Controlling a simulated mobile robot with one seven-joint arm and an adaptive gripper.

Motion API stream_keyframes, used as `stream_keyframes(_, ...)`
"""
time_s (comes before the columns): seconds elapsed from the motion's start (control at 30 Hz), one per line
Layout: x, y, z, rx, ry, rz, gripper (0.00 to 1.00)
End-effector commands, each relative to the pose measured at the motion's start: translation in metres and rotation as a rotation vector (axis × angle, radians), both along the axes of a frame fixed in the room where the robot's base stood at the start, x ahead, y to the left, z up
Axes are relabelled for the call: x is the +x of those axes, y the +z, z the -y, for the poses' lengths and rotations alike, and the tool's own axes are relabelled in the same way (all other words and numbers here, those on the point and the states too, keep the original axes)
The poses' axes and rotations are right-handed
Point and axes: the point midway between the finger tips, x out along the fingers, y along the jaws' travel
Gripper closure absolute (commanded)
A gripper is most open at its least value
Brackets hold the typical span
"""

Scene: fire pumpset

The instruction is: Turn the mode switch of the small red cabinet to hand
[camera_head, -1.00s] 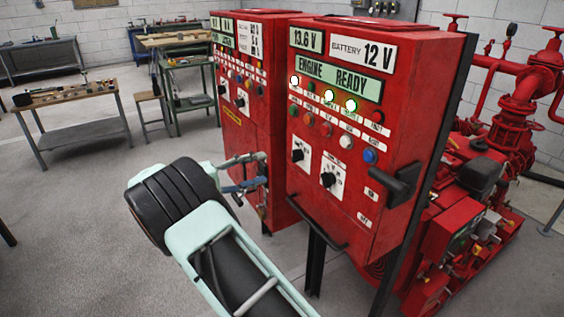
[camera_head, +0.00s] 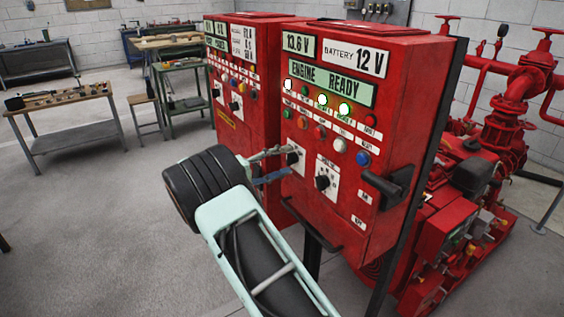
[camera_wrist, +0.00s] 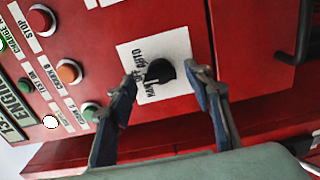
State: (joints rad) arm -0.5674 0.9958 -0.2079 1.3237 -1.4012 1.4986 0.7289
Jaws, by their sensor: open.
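The front red cabinet (camera_head: 345,112) has an "ENGINE READY" display and two black rotary switches low on its face. The left rotary switch (camera_head: 292,157) is on a white plate, partly hidden by my gripper (camera_head: 280,163). In the wrist view this black knob (camera_wrist: 160,71) sits on its white plate (camera_wrist: 147,57), with lettering that seems to read MAN, OFF and AUTO. My gripper (camera_wrist: 162,79) is open, with one blue-grey finger on each side of the knob. I cannot tell whether they touch it, or where the knob points exactly.
The right rotary switch (camera_head: 322,182) is close by. Buttons and lamps (camera_head: 340,144) are above. A black handle (camera_head: 388,184) projects from the cabinet's right side. A second red cabinet (camera_head: 262,112) stands behind to the left. Red pump piping (camera_head: 500,125) is at right.

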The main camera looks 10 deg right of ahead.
Motion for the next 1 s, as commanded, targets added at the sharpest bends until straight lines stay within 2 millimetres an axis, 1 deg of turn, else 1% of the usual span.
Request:
stream_keyframes(0.17, 0.0000, -0.0001, -0.0001, 0.000, 0.000, 0.000, 0.54)
stream_keyframes(0.5, -0.0002, 0.0000, -0.0004, 0.000, 0.000, 0.000, 0.90)
stream_keyframes(0.57, -0.0001, 0.0001, -0.0003, 0.000, 0.000, 0.000, 0.96)
stream_keyframes(0.83, -0.0003, 0.0003, -0.0006, -0.013, 0.000, -0.029, 0.96)
stream_keyframes(1.0, -0.0002, 0.0005, -0.0008, -0.046, 0.001, -0.105, 0.96)
